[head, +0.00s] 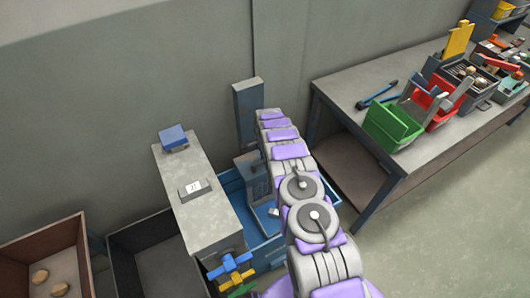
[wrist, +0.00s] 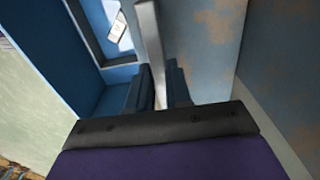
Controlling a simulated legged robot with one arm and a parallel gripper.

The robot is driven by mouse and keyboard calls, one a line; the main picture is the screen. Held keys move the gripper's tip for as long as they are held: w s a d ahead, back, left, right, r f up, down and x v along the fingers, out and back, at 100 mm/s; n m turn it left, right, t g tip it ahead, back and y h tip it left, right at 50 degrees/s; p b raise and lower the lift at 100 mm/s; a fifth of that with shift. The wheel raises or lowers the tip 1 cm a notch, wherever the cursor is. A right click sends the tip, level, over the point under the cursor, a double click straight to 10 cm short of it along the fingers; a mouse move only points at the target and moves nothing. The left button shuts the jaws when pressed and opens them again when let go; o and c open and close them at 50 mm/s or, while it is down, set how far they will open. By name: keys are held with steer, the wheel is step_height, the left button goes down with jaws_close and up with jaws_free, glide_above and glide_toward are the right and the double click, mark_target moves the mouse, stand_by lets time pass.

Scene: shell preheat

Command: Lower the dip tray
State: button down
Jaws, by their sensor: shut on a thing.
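In the wrist view my gripper (wrist: 158,88) has its two dark fingers closed on either side of a thin light-grey bar (wrist: 151,40). Whether this bar belongs to the dip tray I cannot tell. A blue tray-like container (head: 273,248) stands right of the grey bench unit in the head view. A small pale object (head: 273,212) lies inside it. In the wrist view blue walls (wrist: 60,55) surround a recess with a small pale object (wrist: 117,28). My purple-and-grey arm covers part of the container in the head view, and my fingertips are hidden there.
The grey bench unit (head: 207,222) carries a small box with a label (head: 194,189) and a blue block (head: 173,138). A grey-blue column (head: 246,115) stands behind. Brown and dark bins are at left. A workbench (head: 345,95) with coloured bins is at right. Open floor (head: 440,220) lies at lower right.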

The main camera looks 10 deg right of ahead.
steer(key=shift+f, duration=0.5)
steer(key=c, duration=1.2)
jaws_free()
steer(key=shift+w+f, duration=0.15)
steer(key=shift+f, duration=0.15)
steer(key=shift+o, duration=0.6)
steer(key=shift+r, duration=0.1)
steer(key=shift+o, duration=0.2)
steer(key=shift+r, duration=0.1)
step_height(320, 180, up, 17)
steer(key=p, duration=0.2)
steer(key=shift+p, duration=0.35)
steer(key=shift+r, duration=0.1)
